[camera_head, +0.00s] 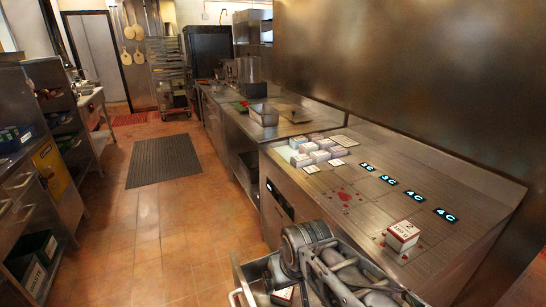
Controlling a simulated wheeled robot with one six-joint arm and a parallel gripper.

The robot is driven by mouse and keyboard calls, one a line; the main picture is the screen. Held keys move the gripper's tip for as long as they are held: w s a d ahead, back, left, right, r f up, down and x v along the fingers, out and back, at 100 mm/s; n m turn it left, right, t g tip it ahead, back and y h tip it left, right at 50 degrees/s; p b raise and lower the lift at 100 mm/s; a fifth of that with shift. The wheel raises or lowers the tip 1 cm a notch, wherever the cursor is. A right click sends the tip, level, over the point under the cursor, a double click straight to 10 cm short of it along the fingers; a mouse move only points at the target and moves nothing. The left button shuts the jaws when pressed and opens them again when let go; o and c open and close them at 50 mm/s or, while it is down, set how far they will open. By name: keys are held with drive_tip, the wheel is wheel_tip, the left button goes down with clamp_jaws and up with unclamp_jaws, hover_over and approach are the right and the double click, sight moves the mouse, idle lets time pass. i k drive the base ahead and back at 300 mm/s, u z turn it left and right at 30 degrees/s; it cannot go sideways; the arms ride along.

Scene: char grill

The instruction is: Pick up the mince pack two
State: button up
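A small white and red box marked with a 2 (403,232) stands on the right front part of the steel counter (440,180); it looks like mince pack two, though the smaller print is hard to read. I cannot make out my gripper's fingertips among the grey parts there.
Several white packs (318,150) sit together on the counter's left part. Glowing labels (414,196) and red patches (345,196) mark its top. The tiled floor (150,230) at left is mostly clear, with a dark mat (163,160).

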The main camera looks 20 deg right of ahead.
sight(401, 237)
drive_tip(key=k, duration=0.5)
drive_tip(key=z, duration=1.35)
drive_tip(key=i, duration=0.5)
drive_tip(key=u, duration=0.1)
drive_tip(key=k, duration=0.5)
drive_tip(key=z, duration=1.05)
drive_tip(key=i, duration=0.4)
drive_tip(key=u, duration=3.15)
